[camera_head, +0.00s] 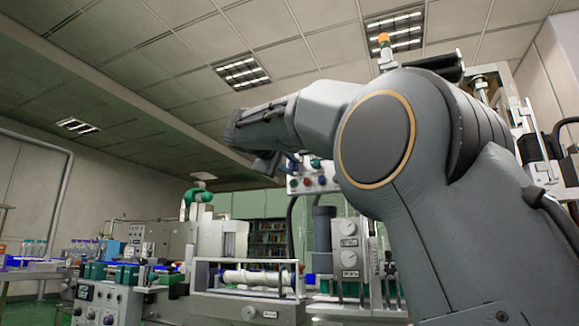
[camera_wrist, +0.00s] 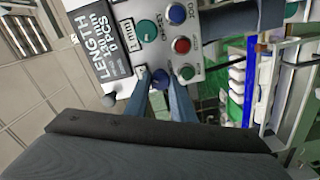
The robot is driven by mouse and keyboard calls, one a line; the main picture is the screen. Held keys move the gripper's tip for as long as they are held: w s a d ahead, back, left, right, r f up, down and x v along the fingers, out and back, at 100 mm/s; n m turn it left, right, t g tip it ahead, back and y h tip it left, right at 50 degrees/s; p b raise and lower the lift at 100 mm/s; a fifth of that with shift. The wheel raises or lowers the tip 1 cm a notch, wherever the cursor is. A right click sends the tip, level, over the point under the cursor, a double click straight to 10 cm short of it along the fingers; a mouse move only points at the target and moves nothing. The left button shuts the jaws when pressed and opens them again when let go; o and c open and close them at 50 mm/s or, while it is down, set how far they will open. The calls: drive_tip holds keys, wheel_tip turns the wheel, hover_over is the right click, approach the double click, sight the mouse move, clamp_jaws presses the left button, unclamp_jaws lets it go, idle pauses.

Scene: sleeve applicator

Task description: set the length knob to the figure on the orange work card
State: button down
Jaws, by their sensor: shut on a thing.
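I do not see an orange work card.
The panel also carries a teal knob (camera_wrist: 148,32), a blue button (camera_wrist: 177,14), a red button (camera_wrist: 181,45) and a green button (camera_wrist: 187,72), all near my fingers. A machine with a white roller (camera_head: 258,278) stands lower in the head view.

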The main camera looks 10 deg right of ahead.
drive_tip(key=c, duration=1.5)
unclamp_jaws()
drive_tip(key=shift+s, duration=0.1)
drive_tip(key=v, duration=0.7)
drive_tip(key=shift+s+a+p, duration=0.2)
drive_tip(key=shift+s+p, duration=0.05)
drive_tip(key=shift+p, duration=0.15)
